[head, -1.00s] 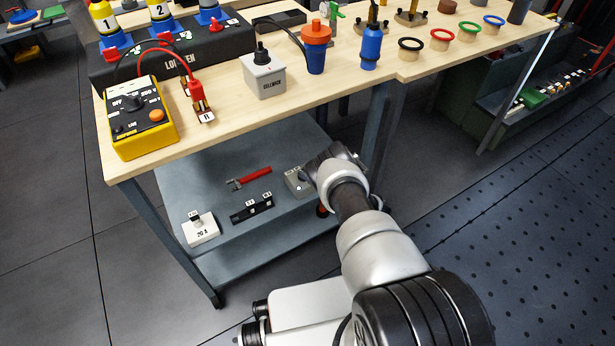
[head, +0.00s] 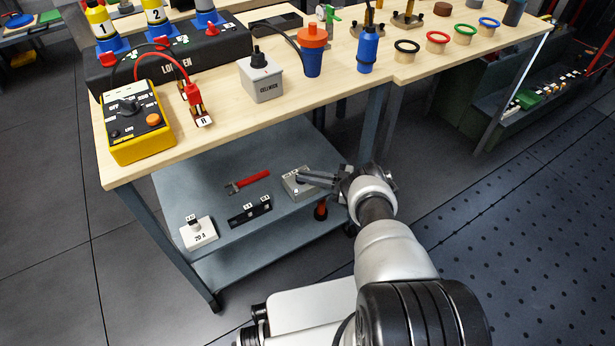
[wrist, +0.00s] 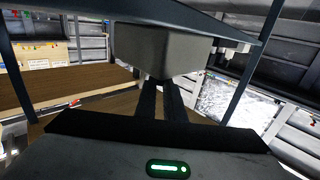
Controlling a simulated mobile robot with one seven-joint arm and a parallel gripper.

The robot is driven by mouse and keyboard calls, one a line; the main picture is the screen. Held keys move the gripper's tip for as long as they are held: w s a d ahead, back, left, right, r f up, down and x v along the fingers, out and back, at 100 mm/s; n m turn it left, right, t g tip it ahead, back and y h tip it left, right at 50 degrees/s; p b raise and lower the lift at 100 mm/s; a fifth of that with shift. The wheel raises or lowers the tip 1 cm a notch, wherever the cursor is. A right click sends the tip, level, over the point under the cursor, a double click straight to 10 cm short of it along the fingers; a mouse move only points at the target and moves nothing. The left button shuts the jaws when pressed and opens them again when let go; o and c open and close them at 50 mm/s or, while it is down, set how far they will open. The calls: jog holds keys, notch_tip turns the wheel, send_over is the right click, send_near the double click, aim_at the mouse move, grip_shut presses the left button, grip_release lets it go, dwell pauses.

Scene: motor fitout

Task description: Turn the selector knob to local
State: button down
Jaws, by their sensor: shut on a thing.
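A small grey box (head: 292,191) sits at the right end of the lower shelf under the bench. My gripper (head: 303,178) reaches in from the right, its fingers nearly level and meeting the box. In the wrist view the dark fingers (wrist: 163,92) run close together up to the grey box (wrist: 160,45). They are shut on the selector knob, which the fingers hide, so its pointer and the local mark cannot be read.
The bench top (head: 215,130) overhangs the shelf, and a bench leg (head: 376,125) stands just beyond my wrist. On the shelf (head: 225,262) lie a red-handled tool (head: 250,180), a black block (head: 250,212) and a white "20 A" block (head: 199,235).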

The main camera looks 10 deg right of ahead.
jog(key=shift+w+a+r, duration=0.1)
jog(key=shift+a, duration=0.05)
jog(key=c, duration=1.9)
grip_release()
jog(key=shift+o, duration=0.2)
jog(key=v, duration=1.7)
jog(key=shift+d, duration=0.25)
